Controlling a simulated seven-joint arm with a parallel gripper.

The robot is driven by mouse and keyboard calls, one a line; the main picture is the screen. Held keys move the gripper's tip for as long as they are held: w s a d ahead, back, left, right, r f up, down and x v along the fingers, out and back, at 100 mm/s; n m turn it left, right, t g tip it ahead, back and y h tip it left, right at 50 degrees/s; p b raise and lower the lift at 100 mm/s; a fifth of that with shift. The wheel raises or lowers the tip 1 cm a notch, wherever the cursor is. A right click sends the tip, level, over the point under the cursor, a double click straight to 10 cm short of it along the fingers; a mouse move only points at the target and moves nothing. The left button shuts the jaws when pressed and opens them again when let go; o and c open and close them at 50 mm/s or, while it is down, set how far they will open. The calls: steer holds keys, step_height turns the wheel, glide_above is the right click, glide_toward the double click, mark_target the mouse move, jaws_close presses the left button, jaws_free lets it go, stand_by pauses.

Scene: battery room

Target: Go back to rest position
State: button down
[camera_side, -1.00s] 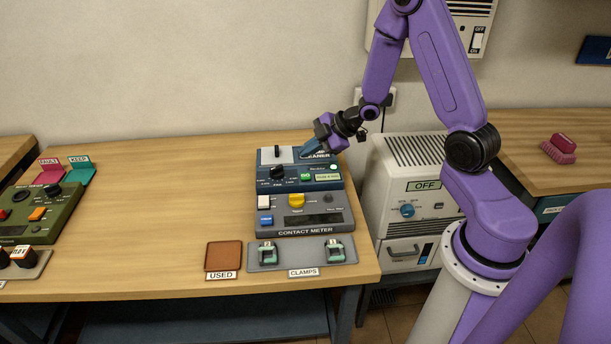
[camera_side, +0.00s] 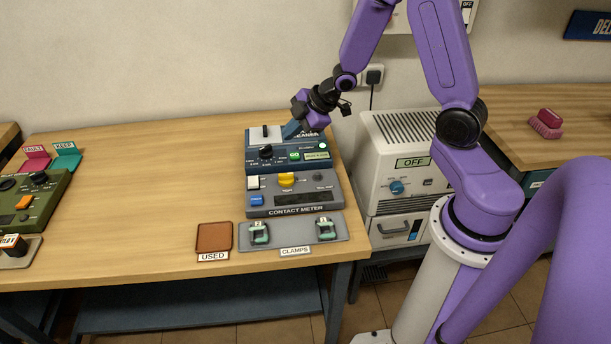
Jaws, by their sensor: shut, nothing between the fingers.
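My gripper (camera_side: 291,131) is at the back of the workbench (camera_side: 130,190), over the upper right part of the dark blue cleaner unit (camera_side: 280,166). Its fingers are shut with nothing between them and point down and left. They hide part of the unit's label. Whether the fingertips touch the unit cannot be told from this view. My purple arm comes down to it from the upper right.
In front of the cleaner stand the grey contact meter (camera_side: 296,211) and a clamps tray (camera_side: 290,236) with two green clamps. A brown USED pad (camera_side: 214,237) lies left of it. A white cabinet (camera_side: 400,145) marked OFF stands right of the bench. The bench's middle left is clear.

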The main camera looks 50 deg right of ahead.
steer(key=s+a+r+g+h, duration=0.1)
steer(key=s+a+r+g, duration=0.2)
steer(key=s, duration=1.2)
steer(key=s+a+r+m+g+h, duration=0.1)
steer(key=s+a+r+g, duration=0.2)
steer(key=s, duration=1.1)
steer(key=a+r, duration=0.3)
steer(key=r, duration=0.1)
steer(key=shift+s+g+h, duration=0.3)
steer(key=shift+s+g, duration=0.1)
steer(key=shift+a, duration=0.1)
stand_by(4.2)
